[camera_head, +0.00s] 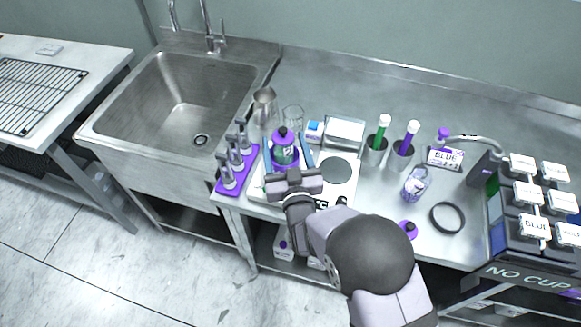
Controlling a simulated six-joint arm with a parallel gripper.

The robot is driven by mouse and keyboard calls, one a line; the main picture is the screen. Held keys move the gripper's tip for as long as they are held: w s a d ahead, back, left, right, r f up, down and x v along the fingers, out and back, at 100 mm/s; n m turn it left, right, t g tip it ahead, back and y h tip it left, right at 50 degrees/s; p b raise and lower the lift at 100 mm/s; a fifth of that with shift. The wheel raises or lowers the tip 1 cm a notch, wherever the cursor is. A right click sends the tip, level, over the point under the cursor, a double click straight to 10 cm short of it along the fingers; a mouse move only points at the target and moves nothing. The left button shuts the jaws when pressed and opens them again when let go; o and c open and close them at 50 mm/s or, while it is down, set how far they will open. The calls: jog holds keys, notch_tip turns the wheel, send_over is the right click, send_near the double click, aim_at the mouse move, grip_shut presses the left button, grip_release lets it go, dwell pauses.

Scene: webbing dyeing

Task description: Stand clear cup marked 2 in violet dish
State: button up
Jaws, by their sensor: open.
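My gripper's body hides part of the base. Another clear cup (416,185) with violet markings is on the bench to the right; its number is unreadable.
A violet rack (232,181) is left of the appliance (346,188). A metal jug (264,107) and clear beaker (293,116) stand behind. Metal holders with green (381,132) and violet (408,139) tubes stand right. A black ring (447,218) lies near the dispenser (528,198).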

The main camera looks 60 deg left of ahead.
jog(key=b+v, duration=0.3)
jog(key=v, duration=0.9)
jog(key=shift+w+a, duration=0.1)
